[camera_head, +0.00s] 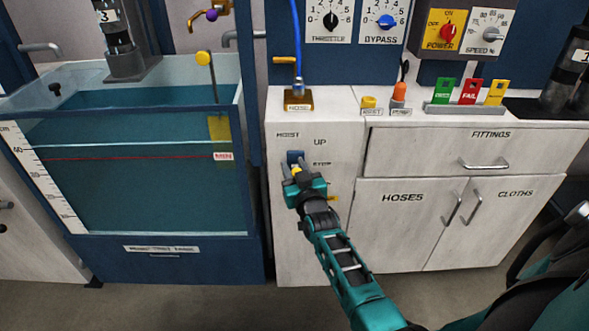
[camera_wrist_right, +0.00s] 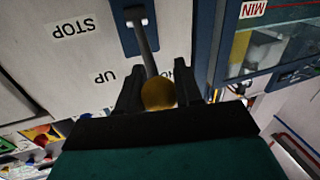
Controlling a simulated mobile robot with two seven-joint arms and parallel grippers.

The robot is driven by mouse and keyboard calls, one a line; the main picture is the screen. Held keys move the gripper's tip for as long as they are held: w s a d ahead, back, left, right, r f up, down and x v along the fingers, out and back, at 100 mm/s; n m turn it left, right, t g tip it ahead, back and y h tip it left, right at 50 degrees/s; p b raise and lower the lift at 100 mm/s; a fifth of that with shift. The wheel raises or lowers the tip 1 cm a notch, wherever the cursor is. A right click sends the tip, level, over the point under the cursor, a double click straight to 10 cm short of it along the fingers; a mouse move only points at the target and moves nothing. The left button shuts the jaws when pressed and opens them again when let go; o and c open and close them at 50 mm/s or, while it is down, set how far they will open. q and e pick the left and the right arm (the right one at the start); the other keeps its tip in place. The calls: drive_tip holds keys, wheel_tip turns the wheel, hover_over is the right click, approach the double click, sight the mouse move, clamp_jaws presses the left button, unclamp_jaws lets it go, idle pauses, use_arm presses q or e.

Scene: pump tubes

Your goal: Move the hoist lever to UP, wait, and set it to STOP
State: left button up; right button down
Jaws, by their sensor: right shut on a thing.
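The hoist lever (camera_wrist_right: 146,48) has a dark rod rising from a blue plate and ends in a yellow knob (camera_wrist_right: 158,93). Its blue plate (camera_head: 294,157) is on the pale cabinet front, left of the printed words UP (camera_head: 320,142) and STOP (camera_head: 321,163). My right gripper (camera_head: 294,172) is at the lever, and its fingers (camera_wrist_right: 157,90) are closed around the knob. The gripper hides much of the lever in the head view. I cannot tell for certain which marked position the lever is at. My left gripper is out of view.
A water tank (camera_head: 240,190) with a red line and a scale stands left of the lever. A hose connector (camera_head: 298,100) stands above it. To the right are a drawer (camera_head: 430,150) and cabinet doors (camera_head: 400,235) with projecting handles. The floor in front is clear.

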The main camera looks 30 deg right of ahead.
drive_tip(key=f+t+b, duration=0.1)
drive_tip(key=b, duration=0.2)
drive_tip(key=s+f+n+t+b, duration=0.1)
drive_tip(key=f+b, duration=0.1)
drive_tip(key=b, duration=0.1)
drive_tip(key=a+f+t+b, duration=0.1)
drive_tip(key=t+b, duration=0.1)
drive_tip(key=b, duration=0.2)
drive_tip(key=shift+s+f+h, duration=0.2)
drive_tip(key=shift+h, duration=0.2)
drive_tip(key=shift+f, duration=0.1)
drive_tip(key=c, duration=1)
unclamp_jaws()
drive_tip(key=shift+c, duration=0.2)
drive_tip(key=shift+o, duration=1.3)
drive_tip(key=shift+r, duration=0.25)
drive_tip(key=shift+s+f, duration=0.1)
